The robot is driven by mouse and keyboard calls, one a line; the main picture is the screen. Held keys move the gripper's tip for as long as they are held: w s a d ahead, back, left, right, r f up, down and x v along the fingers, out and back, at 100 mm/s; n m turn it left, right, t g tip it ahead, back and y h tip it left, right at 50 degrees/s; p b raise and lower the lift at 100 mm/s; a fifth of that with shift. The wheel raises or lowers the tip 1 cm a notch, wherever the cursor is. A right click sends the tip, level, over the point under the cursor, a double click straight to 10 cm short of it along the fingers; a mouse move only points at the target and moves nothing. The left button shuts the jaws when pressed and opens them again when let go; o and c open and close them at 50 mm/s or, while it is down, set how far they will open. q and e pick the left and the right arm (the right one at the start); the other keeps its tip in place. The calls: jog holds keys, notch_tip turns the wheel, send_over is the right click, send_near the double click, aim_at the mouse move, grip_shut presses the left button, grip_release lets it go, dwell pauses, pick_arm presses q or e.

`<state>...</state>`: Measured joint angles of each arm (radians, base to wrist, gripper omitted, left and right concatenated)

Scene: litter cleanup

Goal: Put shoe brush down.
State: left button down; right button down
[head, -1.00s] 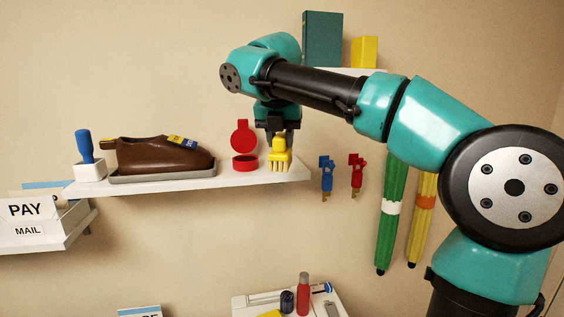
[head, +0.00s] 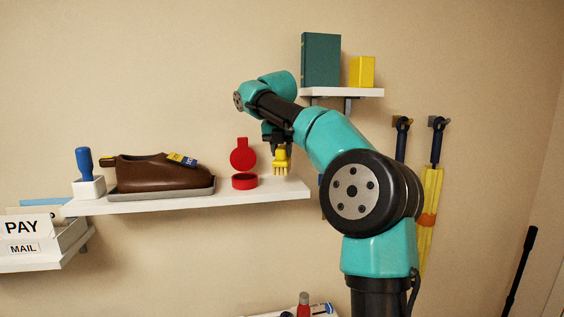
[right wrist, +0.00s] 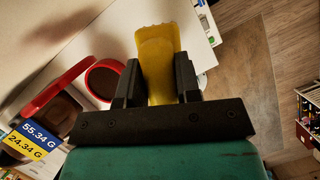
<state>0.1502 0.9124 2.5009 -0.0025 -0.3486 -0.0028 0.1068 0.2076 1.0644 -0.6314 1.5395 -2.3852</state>
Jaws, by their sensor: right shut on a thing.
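The shoe brush (head: 281,160) is yellow with bristles pointing down. My right gripper (head: 276,140) is shut on its upper part and holds it upright at the right end of the white wall shelf (head: 240,192). In the right wrist view the yellow brush (right wrist: 158,60) sits between the two black fingers of the gripper (right wrist: 156,88). I cannot tell whether the bristles touch the shelf. My left gripper is not in view.
An open red round tin (head: 244,182) stands just left of the brush. Further left are a brown shoe (head: 160,174) on a grey tray and a blue-handled stamp (head: 84,165). A small shelf (head: 340,92) above holds a green book and a yellow box.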

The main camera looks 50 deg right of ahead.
aim_at(282, 161)
dwell(0.3)
jog(key=shift+w+d+f, duration=0.1)
jog(key=shift+w+d, duration=0.2)
jog(key=shift+f, duration=1.7)
jog(key=shift+s+f, duration=0.1)
jog(key=shift+f, duration=0.05)
jog(key=c, duration=0.8)
grip_release()
jog(key=shift+a, duration=0.1)
jog(key=v, duration=1.2)
